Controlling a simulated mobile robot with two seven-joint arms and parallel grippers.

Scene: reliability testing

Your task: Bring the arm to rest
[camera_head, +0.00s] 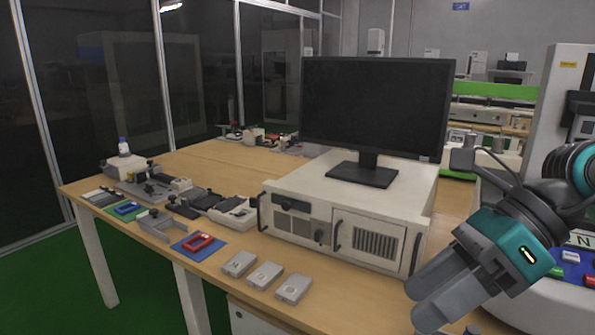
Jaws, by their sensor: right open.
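My right gripper (432,297) is at the lower right of the head view, in front of the table's right end. Its grey fingers point down and to the left, and its teal body (505,245) is behind them. It is open, with nothing seen between the fingers. The right arm comes in from the right edge. My left gripper is not in view.
A wooden table (205,265) bears a white computer case (375,215) with a black monitor (375,105) on top. Three small grey boxes (265,275), a red frame on a blue mat (180,245) and several fixtures lie leftward. A white machine (560,110) stands right.

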